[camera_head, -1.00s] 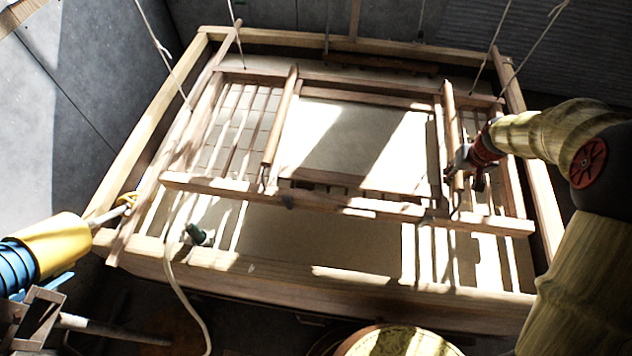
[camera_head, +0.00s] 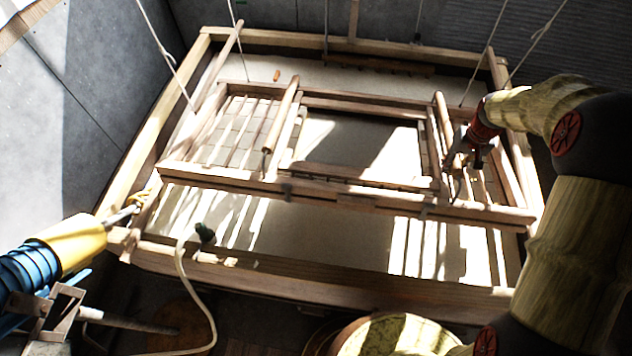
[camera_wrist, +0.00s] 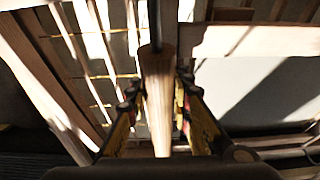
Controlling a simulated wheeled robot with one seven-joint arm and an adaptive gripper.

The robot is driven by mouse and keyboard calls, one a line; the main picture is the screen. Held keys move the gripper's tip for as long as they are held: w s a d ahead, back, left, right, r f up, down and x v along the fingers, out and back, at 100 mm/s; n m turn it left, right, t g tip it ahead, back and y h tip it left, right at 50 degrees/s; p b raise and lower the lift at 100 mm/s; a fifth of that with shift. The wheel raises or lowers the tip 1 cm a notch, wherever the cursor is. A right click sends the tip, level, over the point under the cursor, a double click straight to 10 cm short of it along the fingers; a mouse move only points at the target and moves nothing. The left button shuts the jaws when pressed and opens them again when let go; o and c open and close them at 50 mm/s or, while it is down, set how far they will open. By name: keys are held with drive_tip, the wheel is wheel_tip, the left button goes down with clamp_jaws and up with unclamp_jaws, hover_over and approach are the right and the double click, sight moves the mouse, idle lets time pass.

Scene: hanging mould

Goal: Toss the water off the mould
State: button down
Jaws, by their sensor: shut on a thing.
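The mould (camera_head: 300,188) is a wooden frame with a pale screen, hung on cords over the vat. It has two upright-looking wooden handles, a left one (camera_head: 281,115) and a right one (camera_head: 443,118). My gripper (camera_head: 453,165) is at the right handle. In the wrist view my gripper (camera_wrist: 157,92) is shut around the wooden handle (camera_wrist: 158,110), one finger on each side. The pale screen is partly in sun and partly in shadow. I cannot make out any water on it.
The wooden vat (camera_head: 320,280) surrounds the mould below, with pale contents. Cords (camera_head: 486,60) run up from the mould. A pale hose (camera_head: 185,275) hangs over the near rim. Walls close off the back.

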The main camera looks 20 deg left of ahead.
drive_tip(key=shift+w, duration=0.15)
drive_tip(key=shift+s+f+t+b, duration=0.2)
drive_tip(key=shift+f+t+b, duration=0.3)
drive_tip(key=shift+b, duration=0.65)
drive_tip(key=f+b, duration=0.1)
drive_tip(key=s+f+b, duration=0.1)
drive_tip(key=b, duration=0.1)
drive_tip(key=shift+d+t, duration=0.1)
drive_tip(key=shift+t, duration=0.3)
drive_tip(key=c, duration=1.5)
unclamp_jaws()
drive_tip(key=shift+w, duration=0.1)
drive_tip(key=v, duration=1.2)
drive_tip(key=shift+d, duration=0.2)
